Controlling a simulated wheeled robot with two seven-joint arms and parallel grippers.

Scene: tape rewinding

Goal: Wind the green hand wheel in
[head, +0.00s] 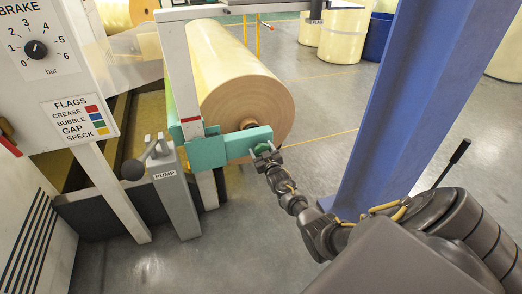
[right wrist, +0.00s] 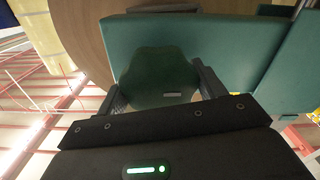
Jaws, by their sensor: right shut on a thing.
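The green hand wheel (head: 262,148) is small and dark green, at the right end of a teal arm block (head: 225,148) in front of the big cream roll's end. My right gripper (head: 267,158) reaches it from the lower right and is shut on it. In the right wrist view the wheel (right wrist: 155,75) fills the space between my two dark fingers, with the teal block behind it. The fingers partly hide the wheel's sides. My left gripper is not in view.
The cream roll (head: 230,65) stands behind the block. A grey pump post (head: 175,190) with a lever is to the left. A blue column (head: 400,100) rises to the right, near my right arm. Grey floor (head: 320,115) is clear between roll and column.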

